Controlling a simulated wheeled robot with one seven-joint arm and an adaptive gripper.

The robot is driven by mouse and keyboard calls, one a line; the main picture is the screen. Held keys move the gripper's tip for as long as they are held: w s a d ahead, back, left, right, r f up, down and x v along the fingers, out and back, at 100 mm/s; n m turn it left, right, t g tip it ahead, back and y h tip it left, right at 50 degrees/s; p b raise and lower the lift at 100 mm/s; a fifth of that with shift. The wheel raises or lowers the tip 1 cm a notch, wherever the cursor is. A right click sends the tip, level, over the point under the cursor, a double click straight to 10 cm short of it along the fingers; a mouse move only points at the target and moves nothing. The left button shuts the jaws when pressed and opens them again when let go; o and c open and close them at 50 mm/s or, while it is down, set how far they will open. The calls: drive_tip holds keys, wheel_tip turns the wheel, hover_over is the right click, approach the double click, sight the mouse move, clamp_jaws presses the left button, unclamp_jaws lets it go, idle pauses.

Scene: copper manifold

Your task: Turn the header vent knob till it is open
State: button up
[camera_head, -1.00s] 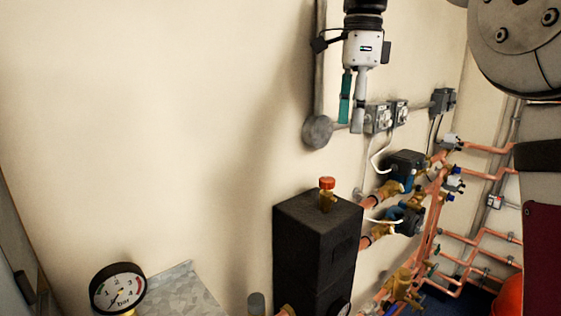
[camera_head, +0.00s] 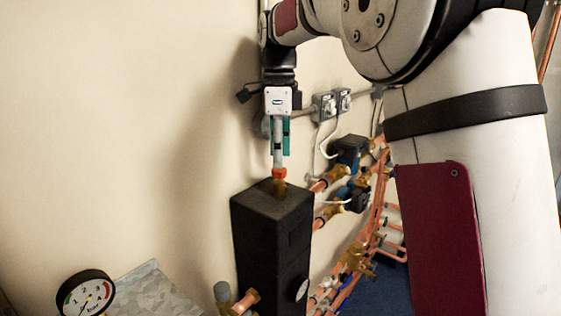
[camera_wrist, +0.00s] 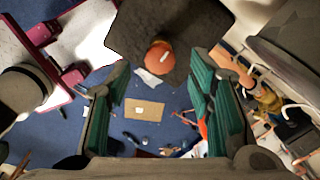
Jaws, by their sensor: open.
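The vent knob is a small red-orange cap (camera_head: 279,173) on a brass stem (camera_head: 279,187), on top of a black header block (camera_head: 262,225). My gripper (camera_head: 280,158) points down with its fingertips at about the knob's height or just above; the near finger partly overlaps it in the head view. In the wrist view the knob (camera_wrist: 158,57), with a white mark, shows in the gap between the teal finger pads, toward the top of the picture. My gripper (camera_wrist: 158,78) is open and empty there. Contact with the knob cannot be told.
A pressure gauge (camera_head: 86,295) stands at the lower left. Copper pipes, brass valves and blue-black pumps (camera_head: 352,150) lie right of the header. Grey socket boxes (camera_head: 325,105) are on the wall behind. The wall area at left is bare.

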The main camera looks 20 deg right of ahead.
sight(279, 173)
drive_tip(key=shift+f, duration=1.65)
clamp_jaws()
